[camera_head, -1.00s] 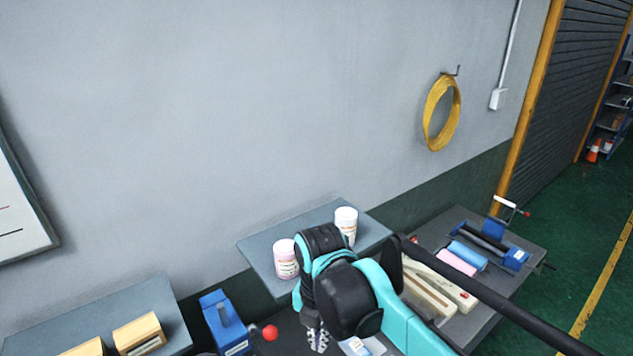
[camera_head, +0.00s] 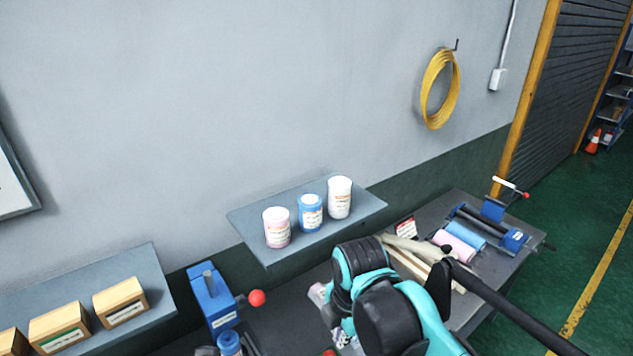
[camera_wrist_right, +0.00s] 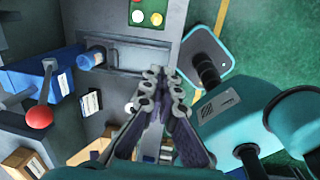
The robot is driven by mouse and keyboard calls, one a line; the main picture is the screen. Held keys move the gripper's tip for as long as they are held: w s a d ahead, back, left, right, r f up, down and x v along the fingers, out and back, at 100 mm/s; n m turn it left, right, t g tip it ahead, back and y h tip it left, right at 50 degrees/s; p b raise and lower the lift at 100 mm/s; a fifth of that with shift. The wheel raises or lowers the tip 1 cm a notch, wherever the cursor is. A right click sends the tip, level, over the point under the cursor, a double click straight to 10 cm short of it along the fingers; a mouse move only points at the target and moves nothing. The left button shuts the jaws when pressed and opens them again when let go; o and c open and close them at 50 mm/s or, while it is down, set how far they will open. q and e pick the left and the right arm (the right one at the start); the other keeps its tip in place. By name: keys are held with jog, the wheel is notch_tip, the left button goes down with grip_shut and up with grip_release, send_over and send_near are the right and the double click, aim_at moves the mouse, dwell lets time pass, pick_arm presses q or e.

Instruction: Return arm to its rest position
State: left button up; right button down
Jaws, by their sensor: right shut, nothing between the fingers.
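My right arm, teal and black, comes in from the lower right in the head view. Its gripper (camera_head: 338,328) hangs low over the dark bench, partly hidden by the arm's own links. In the right wrist view the two fingers (camera_wrist_right: 163,82) are closed together with nothing held between them. The gripper is apart from the shelf and its jars. My left gripper does not show.
A wall shelf (camera_head: 352,215) holds a pink jar (camera_head: 277,228), a blue jar (camera_head: 311,213) and a white jar (camera_head: 340,197). A blue lever device (camera_head: 211,300) with a red knob stands left. Wooden boxes (camera_head: 120,301) sit on another shelf. Rolls (camera_head: 455,247) lie right.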

jog(key=s+d+f+m+t+b, duration=0.1)
jog(key=d+f+m+b, duration=0.3)
jog(key=f+m+b, duration=0.4)
jog(key=s+d+f+m+t+b, duration=0.1)
jog(key=d+f+m+b, duration=0.3)
jog(key=f+m+b, duration=0.4)
jog(key=s+d+f+m+t+b, duration=0.1)
jog(key=d+f+m+t+b, duration=0.2)
jog(key=f+m+b, duration=0.5)
notch_tip(320, 180, down, 11)
jog(key=d+b, duration=0.1)
jog(key=b, duration=0.3)
jog(key=shift+s+d+r+t+h, duration=0.2)
jog(key=shift+s+d+t+h, duration=0.1)
jog(key=shift+s, duration=0.1)
